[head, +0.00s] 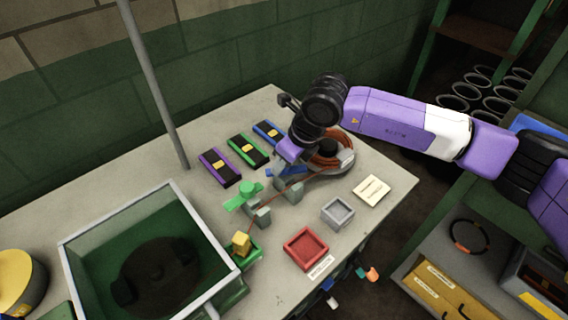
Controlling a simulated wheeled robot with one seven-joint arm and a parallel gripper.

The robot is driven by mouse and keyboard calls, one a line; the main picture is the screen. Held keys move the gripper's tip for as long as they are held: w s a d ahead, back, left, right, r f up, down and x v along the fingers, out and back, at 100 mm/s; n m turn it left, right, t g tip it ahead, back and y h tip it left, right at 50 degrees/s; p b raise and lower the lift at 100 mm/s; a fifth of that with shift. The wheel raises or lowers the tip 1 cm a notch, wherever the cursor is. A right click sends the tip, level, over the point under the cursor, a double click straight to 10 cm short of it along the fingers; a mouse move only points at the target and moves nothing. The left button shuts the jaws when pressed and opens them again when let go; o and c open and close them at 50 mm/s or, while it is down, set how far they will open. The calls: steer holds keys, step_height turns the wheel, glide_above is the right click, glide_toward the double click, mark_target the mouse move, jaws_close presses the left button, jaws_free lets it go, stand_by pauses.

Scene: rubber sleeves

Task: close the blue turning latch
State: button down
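The blue turning latch (294,170) is in the middle of the bench, just under my gripper (280,166). Only parts of its blue handle show, above small grey blocks (293,192); my wrist hides part of it. My gripper points down at the latch from above. Its fingers are too small and covered to tell whether they are open or shut, or whether they touch the handle. A similar green turning latch (245,192) stands to the left, with its own grey block.
Purple, green (248,151) and blue cases lie behind the latches. A cable reel (340,160) sits right of my wrist. A large open-topped bin (212,290) stands at left.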

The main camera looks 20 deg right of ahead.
steer(key=m+b, duration=0.1)
steer(key=m, duration=0.1)
steer(key=m+h+b, duration=0.1)
steer(key=m+b, duration=0.1)
steer(key=m+h+b, duration=0.1)
steer(key=m+b, duration=0.1)
steer(key=shift+a+f+t, duration=0.2)
steer(key=shift+f+t, duration=0.05)
steer(key=shift+t, duration=0.05)
steer(key=m+h+b, duration=0.1)
steer(key=m+b, duration=0.1)
steer(key=m+h+b, duration=0.1)
steer(key=m+b, duration=0.1)
steer(key=m, duration=0.1)
steer(key=shift+a+r, duration=0.1)
steer(key=shift+r, duration=0.1)
steer(key=shift+m, duration=0.3)
steer(key=c, duration=1)
jaws_free()
steer(key=shift+r, duration=0.1)
steer(key=v, duration=0.7)
steer(key=shift+a+r+b, duration=0.15)
steer(key=shift+r+b, duration=0.2)
steer(key=shift+g, duration=0.4)
